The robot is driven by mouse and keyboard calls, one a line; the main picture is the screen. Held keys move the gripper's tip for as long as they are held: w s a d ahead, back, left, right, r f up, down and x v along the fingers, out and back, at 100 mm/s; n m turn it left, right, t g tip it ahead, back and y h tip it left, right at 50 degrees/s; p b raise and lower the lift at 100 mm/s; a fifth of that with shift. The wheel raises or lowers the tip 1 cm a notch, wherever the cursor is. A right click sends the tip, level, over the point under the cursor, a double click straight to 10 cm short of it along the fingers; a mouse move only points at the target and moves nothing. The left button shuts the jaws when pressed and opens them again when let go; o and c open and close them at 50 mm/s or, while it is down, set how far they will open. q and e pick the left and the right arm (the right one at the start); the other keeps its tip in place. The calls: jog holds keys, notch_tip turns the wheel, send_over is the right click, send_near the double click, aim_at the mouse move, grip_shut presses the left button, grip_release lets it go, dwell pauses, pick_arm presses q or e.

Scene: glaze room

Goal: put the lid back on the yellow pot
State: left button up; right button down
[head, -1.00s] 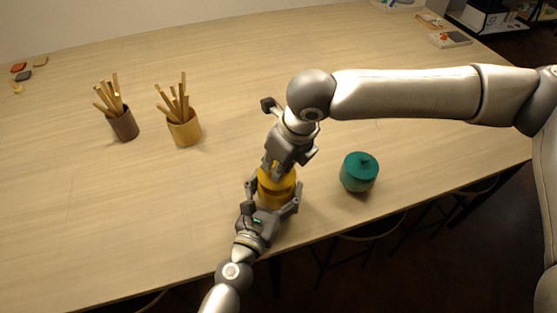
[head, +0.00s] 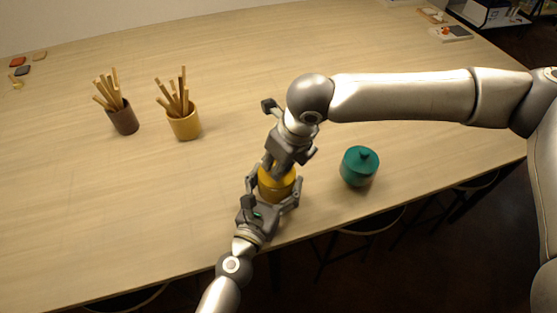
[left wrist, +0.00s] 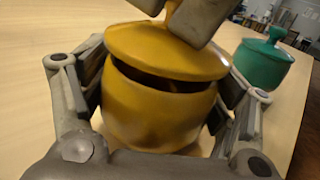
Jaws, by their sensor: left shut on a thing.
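The yellow pot (left wrist: 150,112) stands near the table's front edge; it also shows in the head view (head: 275,194). My left gripper (head: 273,186) is shut around its body, one finger on each side. The yellow lid (left wrist: 165,52) is over the pot's mouth, slightly tilted, with a dark gap under its near and right rim. Whether its far side touches the pot is hidden. My right gripper (left wrist: 176,14) comes from above, its fingers on both sides of the lid's knob, closed on it. In the head view the right gripper covers part of the lid.
A teal lidded pot (head: 359,167) stands to the right of the yellow pot. A brown cup (head: 123,119) and a yellow cup (head: 184,125), both with wooden sticks, stand at the back left. The table (head: 90,200) is clear at the left.

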jog(key=shift+f, duration=0.65)
jog(key=c, duration=1.2)
grip_release()
jog(key=shift+r, duration=0.1)
jog(key=v, duration=1.2)
pick_arm(q)
jog(key=o, duration=1.4)
